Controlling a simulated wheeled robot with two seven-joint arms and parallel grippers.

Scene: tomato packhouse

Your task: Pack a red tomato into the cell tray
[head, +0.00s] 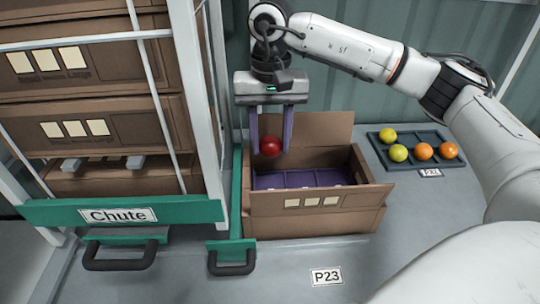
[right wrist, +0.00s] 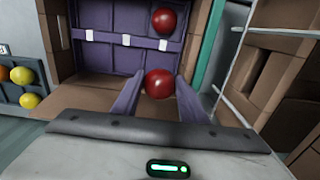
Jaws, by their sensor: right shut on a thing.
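My right gripper (head: 271,150) is shut on a red tomato (head: 271,146) and holds it above the left part of an open brown box (head: 345,201). The purple cell tray (head: 300,179) lies inside the box; the head view shows several of its cells empty. In the right wrist view the held tomato (right wrist: 158,83) sits between the two purple fingers. A second red tomato (right wrist: 164,20) lies in a cell of the tray (right wrist: 118,60); it cannot be made out in the head view. My left gripper is not in view.
A dark tray (head: 440,161) with yellow and orange tomatoes stands at the right. At the left, brown boxes (head: 100,115) are stacked behind a white frame (head: 205,100) and a green board marked Chute (head: 185,211). The box's raised back flap (head: 325,130) stands close behind my gripper.

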